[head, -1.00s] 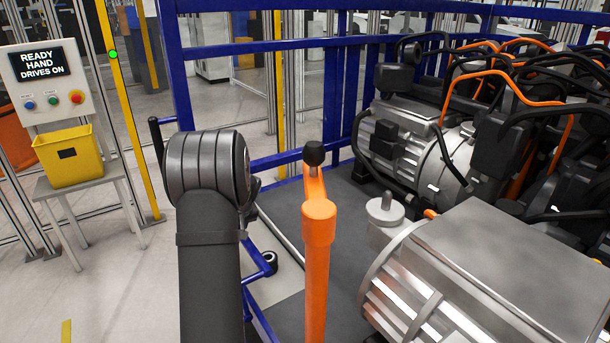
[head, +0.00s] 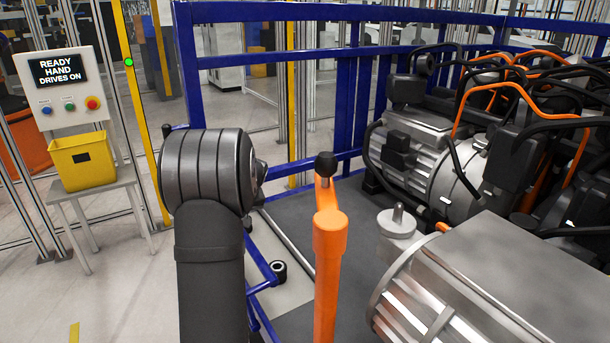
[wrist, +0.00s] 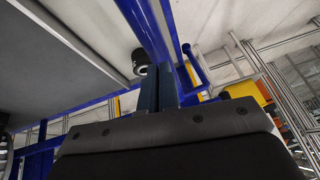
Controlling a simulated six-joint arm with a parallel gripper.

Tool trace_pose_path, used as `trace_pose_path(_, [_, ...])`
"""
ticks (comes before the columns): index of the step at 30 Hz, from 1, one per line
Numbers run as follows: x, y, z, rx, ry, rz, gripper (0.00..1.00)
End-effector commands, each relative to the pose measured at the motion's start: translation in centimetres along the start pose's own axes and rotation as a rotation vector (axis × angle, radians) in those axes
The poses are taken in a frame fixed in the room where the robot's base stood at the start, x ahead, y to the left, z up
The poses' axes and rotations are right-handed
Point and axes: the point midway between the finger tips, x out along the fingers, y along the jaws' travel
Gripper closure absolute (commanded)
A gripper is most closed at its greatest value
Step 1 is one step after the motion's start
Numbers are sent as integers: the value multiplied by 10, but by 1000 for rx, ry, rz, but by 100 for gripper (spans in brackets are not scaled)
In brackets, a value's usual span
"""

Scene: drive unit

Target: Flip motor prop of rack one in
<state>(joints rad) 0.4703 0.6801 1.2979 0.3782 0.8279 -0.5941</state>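The orange post (head: 329,245) with a short angled arm and black knob (head: 326,163) at its top appears to be the motor prop. It stands upright, right of my arm and left of the large grey motor (head: 480,275), with floor showing between post and motor in the head view. My gripper is hidden behind my wrist in the head view. In the wrist view the fingers of my gripper (wrist: 164,88) look together, with nothing clearly between them. The prop does not show clearly there, and I see no contact between gripper and prop.
Blue frame rails (head: 295,52) enclose the back. Behind the prop, more motors with black and orange cables (head: 520,110) crowd the right. A panel (head: 62,88) reading "READY HAND DRIVES ON" and a yellow bin (head: 85,175) on a stool stand left. Floor lies open at lower left.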

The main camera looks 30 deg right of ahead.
Motion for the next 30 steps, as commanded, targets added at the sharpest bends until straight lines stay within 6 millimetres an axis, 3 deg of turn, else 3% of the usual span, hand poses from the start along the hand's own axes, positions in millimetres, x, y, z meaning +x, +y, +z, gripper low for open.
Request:
trace_pose_path(1, [-19,-8,-3,-9,-9,15,100])
trace_pose_path(6, [-80,-29,2,-8,-75,89,100])
trace_pose_path(14, [-181,-49,20,43,-144,270,100])
trace_pose_path(24, [-322,-63,61,204,-137,576,100])
trace_pose_path(30, [-385,-66,85,312,-94,720,100])
